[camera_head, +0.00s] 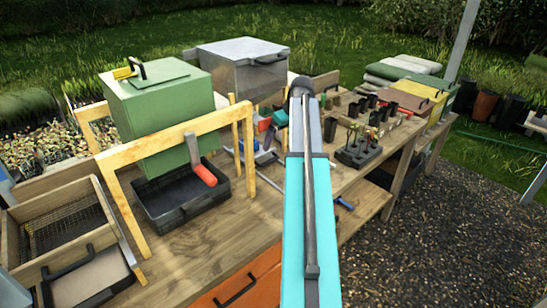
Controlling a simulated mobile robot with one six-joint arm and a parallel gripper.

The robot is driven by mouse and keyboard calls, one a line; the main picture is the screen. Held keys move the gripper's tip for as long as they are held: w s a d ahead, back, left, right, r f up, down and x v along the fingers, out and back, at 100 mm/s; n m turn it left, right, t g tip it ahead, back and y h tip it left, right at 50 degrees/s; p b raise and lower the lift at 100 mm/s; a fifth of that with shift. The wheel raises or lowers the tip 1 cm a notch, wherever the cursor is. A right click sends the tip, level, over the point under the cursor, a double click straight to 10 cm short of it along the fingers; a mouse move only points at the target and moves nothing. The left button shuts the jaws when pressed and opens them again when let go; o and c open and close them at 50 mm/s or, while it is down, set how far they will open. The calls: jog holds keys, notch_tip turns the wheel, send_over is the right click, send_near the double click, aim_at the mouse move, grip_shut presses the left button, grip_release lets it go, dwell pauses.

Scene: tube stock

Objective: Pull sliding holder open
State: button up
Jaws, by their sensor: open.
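I cannot tell for sure which thing is the sliding holder. A wooden frame with a wire mesh bottom (60,222) sits at the lower left; a shallow wooden box with a black handle (68,262) is at its near end. Below the bench top, an orange drawer front (255,277) with a black bar handle (236,291) shows at the bottom edge, partly cut off by the picture and by my arm. My turquoise and grey arm rises through the middle of the picture. My gripper is not in view.
Gravel (450,225) at right is open.

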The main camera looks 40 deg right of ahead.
aim_at(271, 161)
jog(key=shift+p+x, duration=1.75)
jog(key=shift+x, duration=4.45)
jog(key=shift+s, duration=0.1)
jog(key=c, duration=1.3)
